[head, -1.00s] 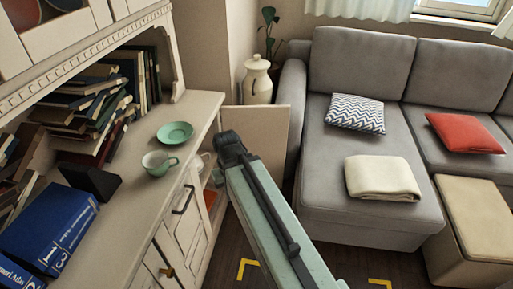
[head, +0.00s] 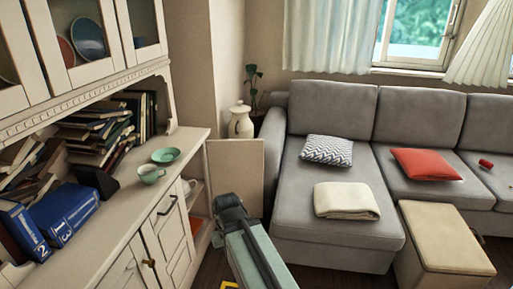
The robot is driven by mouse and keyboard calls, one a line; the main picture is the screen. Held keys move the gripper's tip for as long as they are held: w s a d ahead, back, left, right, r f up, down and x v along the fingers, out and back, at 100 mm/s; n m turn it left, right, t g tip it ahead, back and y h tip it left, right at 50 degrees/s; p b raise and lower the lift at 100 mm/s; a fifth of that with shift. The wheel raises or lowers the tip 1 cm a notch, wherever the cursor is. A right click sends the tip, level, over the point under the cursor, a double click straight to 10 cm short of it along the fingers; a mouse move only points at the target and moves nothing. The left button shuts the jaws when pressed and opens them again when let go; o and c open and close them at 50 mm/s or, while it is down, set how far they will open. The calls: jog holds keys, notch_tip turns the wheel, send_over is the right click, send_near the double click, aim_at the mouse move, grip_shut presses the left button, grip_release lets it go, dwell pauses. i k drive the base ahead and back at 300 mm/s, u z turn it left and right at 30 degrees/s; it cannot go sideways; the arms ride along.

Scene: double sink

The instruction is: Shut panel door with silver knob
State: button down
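A plain cream panel door (head: 235,172) stands swung open at the far end of the cream cabinet (head: 185,150). Its face is toward me, and I see no silver knob on it. Beside it, the cabinet's open compartment shows a white dish (head: 189,186) and a reddish-brown item (head: 195,226) inside. My arm reaches up from the bottom of the head view. My gripper (head: 229,203), a dark end piece, appears just in front of the door's lower left part. Its fingers are not distinguishable, and I cannot tell whether it touches the door.
A closed cabinet door with a dark handle (head: 167,204) is nearer me. Books, a green saucer (head: 166,155) and a cup (head: 150,173) are on the counter. A grey sofa (head: 330,225) and beige ottoman (head: 444,245) stand right. Some bare floor lies between cabinet and sofa.

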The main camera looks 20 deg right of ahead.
aim_at(236, 166)
jog(key=z, duration=2.2)
jog(key=i, duration=1.7)
jog(key=u, duration=3.5)
jog(key=i, duration=1.05)
